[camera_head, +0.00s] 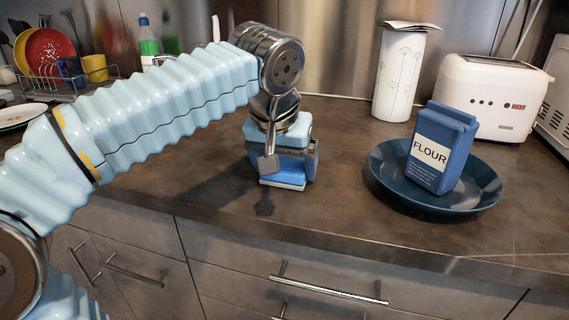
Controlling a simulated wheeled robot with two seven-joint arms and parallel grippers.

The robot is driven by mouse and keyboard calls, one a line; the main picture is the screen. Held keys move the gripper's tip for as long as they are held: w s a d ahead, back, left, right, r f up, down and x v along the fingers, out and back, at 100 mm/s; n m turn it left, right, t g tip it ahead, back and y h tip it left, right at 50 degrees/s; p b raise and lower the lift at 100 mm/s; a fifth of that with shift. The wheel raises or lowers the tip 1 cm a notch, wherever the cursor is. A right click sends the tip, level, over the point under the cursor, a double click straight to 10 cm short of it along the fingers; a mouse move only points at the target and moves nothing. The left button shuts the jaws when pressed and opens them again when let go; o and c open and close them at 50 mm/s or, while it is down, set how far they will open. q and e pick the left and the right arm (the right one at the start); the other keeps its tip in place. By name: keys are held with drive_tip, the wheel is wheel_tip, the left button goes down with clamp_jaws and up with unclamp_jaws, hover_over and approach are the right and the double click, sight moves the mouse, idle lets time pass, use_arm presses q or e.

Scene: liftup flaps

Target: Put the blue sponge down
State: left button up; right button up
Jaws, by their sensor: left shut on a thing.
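My left gripper (288,160) points down over the counter, near the middle of the camera_head view. It is shut on the blue sponge (287,170). The sponge has a pale layer along its bottom edge, and the gripper hides part of its upper side. It is held low, close to the counter top (215,180). I cannot tell whether its underside touches the surface. A dark shadow lies on the counter just in front of it. My right gripper is not in view.
A dark blue plate (480,197) with a blue flour box (438,150) on it is to the right. A white canister (396,75) and toaster (492,98) stand behind. A dish rack (75,84) is at the back left. The counter between sponge and plate is clear.

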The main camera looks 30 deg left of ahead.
use_arm(q)
drive_tip(key=shift+f, duration=0.1)
drive_tip(key=shift+f, duration=0.15)
drive_tip(key=o, duration=0.8)
drive_tip(key=shift+c, duration=0.2)
drive_tip(key=shift+r, duration=0.6)
drive_tip(key=p+v, duration=0.1)
drive_tip(key=v, duration=1)
drive_tip(key=shift+s+p, duration=0.25)
drive_tip(key=shift+p, duration=0.05)
drive_tip(key=shift+d+r, duration=0.1)
